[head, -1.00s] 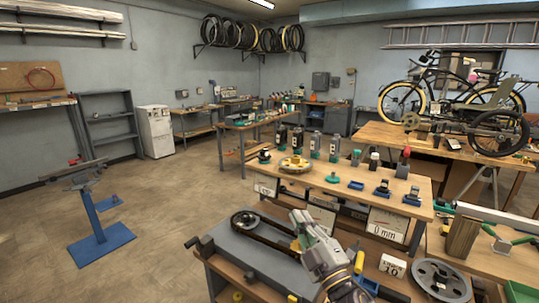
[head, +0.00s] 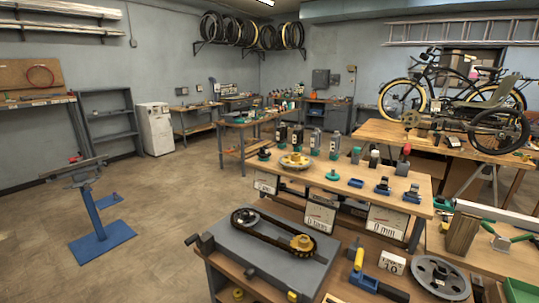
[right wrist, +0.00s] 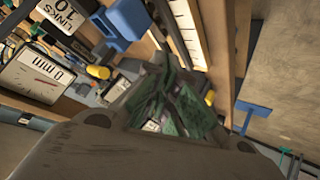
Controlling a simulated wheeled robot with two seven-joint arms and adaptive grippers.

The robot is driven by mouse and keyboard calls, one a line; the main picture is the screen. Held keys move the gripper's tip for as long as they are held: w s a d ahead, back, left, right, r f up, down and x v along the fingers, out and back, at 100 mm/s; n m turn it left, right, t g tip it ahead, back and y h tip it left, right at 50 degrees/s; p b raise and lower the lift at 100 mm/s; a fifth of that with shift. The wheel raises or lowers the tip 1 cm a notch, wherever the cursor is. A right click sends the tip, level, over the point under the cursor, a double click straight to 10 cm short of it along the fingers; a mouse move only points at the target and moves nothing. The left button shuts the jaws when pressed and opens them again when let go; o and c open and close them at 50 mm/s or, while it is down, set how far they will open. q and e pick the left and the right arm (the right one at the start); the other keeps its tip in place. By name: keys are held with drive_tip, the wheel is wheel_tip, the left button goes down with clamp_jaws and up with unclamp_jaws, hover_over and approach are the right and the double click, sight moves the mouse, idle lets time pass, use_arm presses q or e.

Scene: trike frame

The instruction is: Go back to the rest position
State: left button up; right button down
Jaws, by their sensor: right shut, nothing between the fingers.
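My right gripper (right wrist: 172,105) shows only in the right wrist view, where its blurred fingers are closed with nothing between them. It is no longer in the head view. My left gripper is in neither view now. In the head view a dark chain (head: 268,234) runs round a black sprocket (head: 245,217) and a yellow sprocket (head: 302,242) on a grey fixture plate (head: 255,262) on the near bench. No gripper touches them.
A white "LINKS 10" sign (head: 392,262), a blue tool with a yellow handle (head: 362,275) and a large grey disc (head: 440,277) lie to the right of the plate. A blue stand (head: 98,225) is on the floor at left, with open floor (head: 165,220) beside it.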

drive_tip(key=s+f+m+g+y, duration=0.15)
drive_tip(key=s+f+g, duration=0.55)
drive_tip(key=s, duration=0.7)
drive_tip(key=s+d+f, duration=0.1)
drive_tip(key=s+f, duration=0.1)
drive_tip(key=f, duration=1.7)
drive_tip(key=s+d+f, duration=0.1)
drive_tip(key=f, duration=1.7)
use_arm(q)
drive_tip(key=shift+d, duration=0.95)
use_arm(e)
drive_tip(key=s+d+f, duration=0.3)
drive_tip(key=s+f, duration=0.5)
drive_tip(key=s, duration=0.2)
drive_tip(key=s+d+f+g, duration=0.1)
drive_tip(key=s+d+f, duration=0.2)
drive_tip(key=s+f, duration=0.5)
drive_tip(key=shift+s+d+f+h, duration=0.2)
drive_tip(key=shift+s+h, duration=0.25)
drive_tip(key=shift+s, duration=0.5)
